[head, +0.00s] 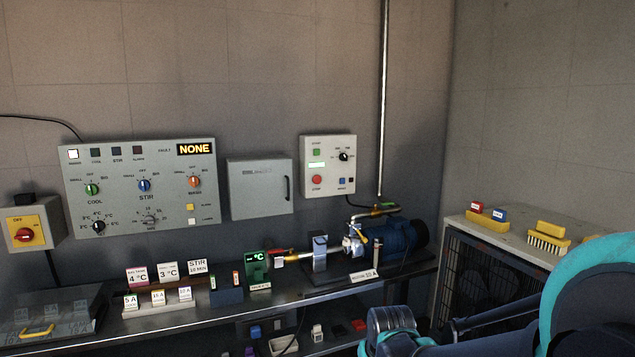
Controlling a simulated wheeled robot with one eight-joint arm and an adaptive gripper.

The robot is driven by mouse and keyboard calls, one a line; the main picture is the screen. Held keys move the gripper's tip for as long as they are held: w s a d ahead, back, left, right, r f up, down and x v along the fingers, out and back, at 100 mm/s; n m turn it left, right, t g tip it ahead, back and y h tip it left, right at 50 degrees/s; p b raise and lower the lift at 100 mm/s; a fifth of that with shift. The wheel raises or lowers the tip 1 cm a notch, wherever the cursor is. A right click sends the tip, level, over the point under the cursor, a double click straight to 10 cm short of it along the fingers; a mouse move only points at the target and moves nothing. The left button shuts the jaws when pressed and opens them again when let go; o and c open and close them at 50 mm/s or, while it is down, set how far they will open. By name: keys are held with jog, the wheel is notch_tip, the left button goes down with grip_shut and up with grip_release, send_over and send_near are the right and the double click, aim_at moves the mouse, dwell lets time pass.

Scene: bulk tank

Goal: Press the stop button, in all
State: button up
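A white control box (341,140) is mounted on the back wall, right of centre. On its left side a green button (317,152) sits above a lit pale strip (317,165). Below the strip is a red round button (317,179), which looks like the stop button, though its small label is hard to read. To its right are a black rotary knob (344,157) and a small blue button (342,181). Nothing touches the box. My arm's dark and teal links show at the lower right, well below and right of the box. My gripper cannot be made out.
A larger panel (215,215) with knobs and a "NONE" display hangs left. A closed grey box (258,188) hangs between. A red switch on yellow (28,236) is far left. A bench (190,322) holds label blocks and a blue pump (400,240). Brushes lie on a right-hand cabinet (480,232).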

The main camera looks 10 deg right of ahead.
grip_shut()
dwell(1.1)
